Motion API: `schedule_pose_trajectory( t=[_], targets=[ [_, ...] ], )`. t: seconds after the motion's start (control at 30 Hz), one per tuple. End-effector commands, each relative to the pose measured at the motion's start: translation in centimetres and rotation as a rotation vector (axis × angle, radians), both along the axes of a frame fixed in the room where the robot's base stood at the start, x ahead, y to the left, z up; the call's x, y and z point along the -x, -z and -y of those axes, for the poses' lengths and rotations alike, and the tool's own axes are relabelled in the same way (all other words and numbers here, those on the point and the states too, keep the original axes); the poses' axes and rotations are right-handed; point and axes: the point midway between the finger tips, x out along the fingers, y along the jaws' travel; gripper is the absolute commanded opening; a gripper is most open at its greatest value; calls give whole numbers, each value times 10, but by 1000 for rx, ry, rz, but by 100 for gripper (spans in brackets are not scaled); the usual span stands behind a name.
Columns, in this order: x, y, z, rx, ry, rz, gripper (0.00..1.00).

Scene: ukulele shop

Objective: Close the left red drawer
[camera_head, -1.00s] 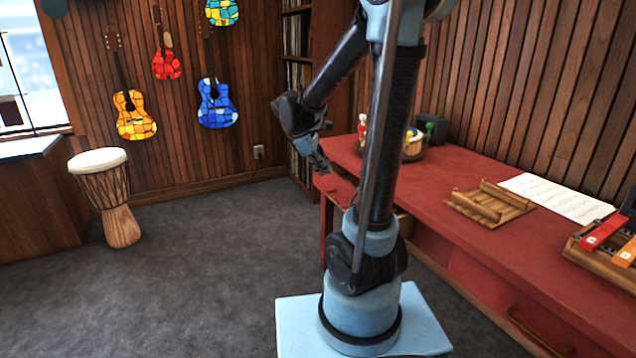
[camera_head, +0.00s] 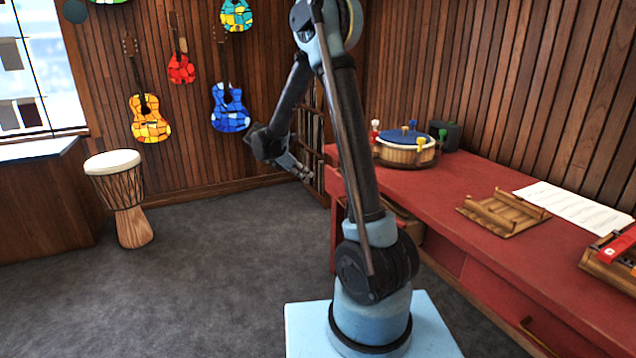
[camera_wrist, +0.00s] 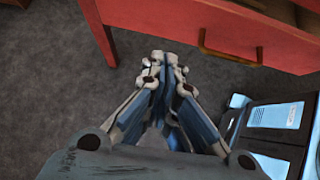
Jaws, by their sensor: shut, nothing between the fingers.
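The left red drawer (camera_wrist: 205,30) shows in the wrist view as a red front with a wooden bar handle (camera_wrist: 230,47). It stands out from the red desk (camera_wrist: 296,8), and some of its brown inside shows at the upper right. In the head view my arm hides most of the drawer, and a wooden side (camera_head: 408,222) shows behind it. My gripper (camera_head: 305,174) is shut and empty, left of the desk's far end in the head view. In the wrist view its fingertips (camera_wrist: 165,62) lie just below the drawer front; contact is not visible.
On the desk are a drum with colored pegs (camera_head: 406,148), a wooden stand (camera_head: 503,212), paper sheets (camera_head: 575,207) and a xylophone (camera_head: 612,258). A second drawer handle (camera_head: 535,332) is at the lower right. A djembe (camera_head: 122,195) stands left. Carpet between is clear.

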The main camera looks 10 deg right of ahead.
Motion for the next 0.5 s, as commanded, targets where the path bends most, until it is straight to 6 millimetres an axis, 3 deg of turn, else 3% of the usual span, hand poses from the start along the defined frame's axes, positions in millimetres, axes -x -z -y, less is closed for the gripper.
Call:
schedule_pose_trajectory(
  t=[0.5],
  targets=[
    [-19,61,59,-1,4,1,0]
  ],
)
